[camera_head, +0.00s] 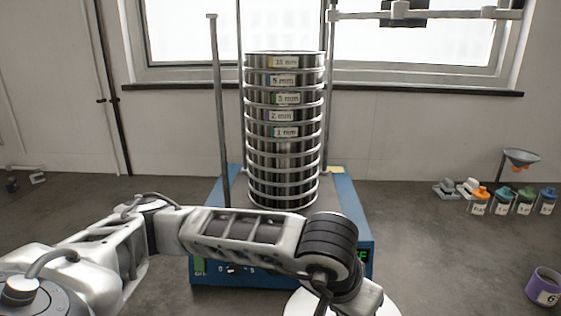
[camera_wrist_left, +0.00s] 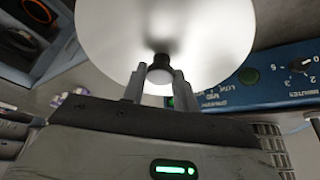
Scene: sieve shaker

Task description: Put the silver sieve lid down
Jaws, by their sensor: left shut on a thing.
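The silver sieve lid (camera_wrist_left: 205,30) is a pale round disc with a dark knob (camera_wrist_left: 160,70). My left gripper (camera_wrist_left: 158,85) is shut on that knob in the left wrist view. In the head view, part of the lid (camera_head: 385,302) shows at the bottom edge, in front of the shaker and partly hidden by my left arm. The left gripper itself is hidden there. A tall stack of silver sieves (camera_head: 284,150) with mm labels stands on the blue sieve shaker (camera_head: 352,215). My right gripper is not in view.
Upright rods (camera_head: 219,110) flank the stack. Small bottles with coloured caps (camera_head: 502,204) and a funnel (camera_head: 521,156) stand at the right. A purple cup (camera_head: 545,285) is at the lower right. The counter (camera_head: 430,250) between the shaker and cup is clear.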

